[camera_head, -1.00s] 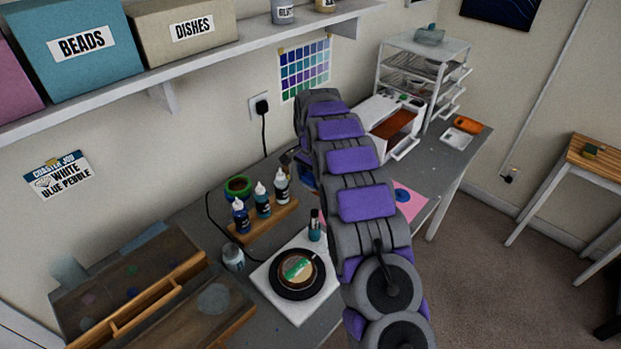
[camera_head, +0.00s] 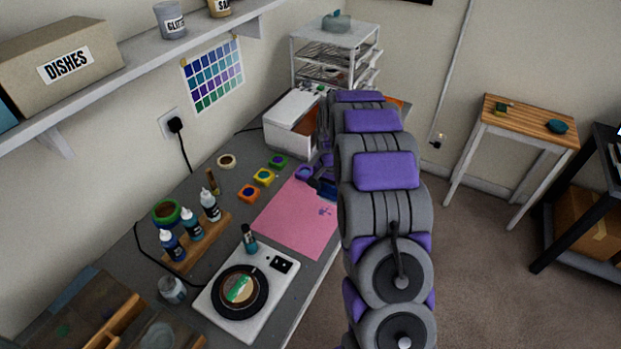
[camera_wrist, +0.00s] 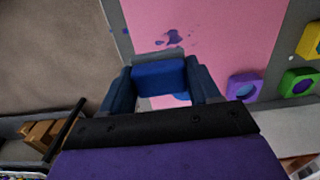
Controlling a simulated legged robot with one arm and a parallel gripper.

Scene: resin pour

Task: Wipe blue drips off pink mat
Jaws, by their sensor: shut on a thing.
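The pink mat (camera_head: 285,222) lies on the grey bench, partly behind my arm in the head view. Blue-purple drips (camera_head: 326,211) mark its right part. In the wrist view, the pink mat (camera_wrist: 240,30) shows the drips (camera_wrist: 172,38) as a blotch with small spots, just beyond my fingertips. My gripper (camera_wrist: 160,80) is shut on a blue block-like pad (camera_wrist: 158,76), held between its dark blue fingers. A lighter blue patch (camera_wrist: 182,97) shows below the pad, mostly hidden. I cannot tell whether the pad touches the mat. In the head view, my gripper (camera_head: 325,186) is at the mat's far right part.
Dropper bottles in a wooden rack (camera_head: 205,240) stand left. A white turntable unit (camera_head: 270,290) with a round piece sits in front. A white box (camera_head: 290,125) and drawer unit stand behind.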

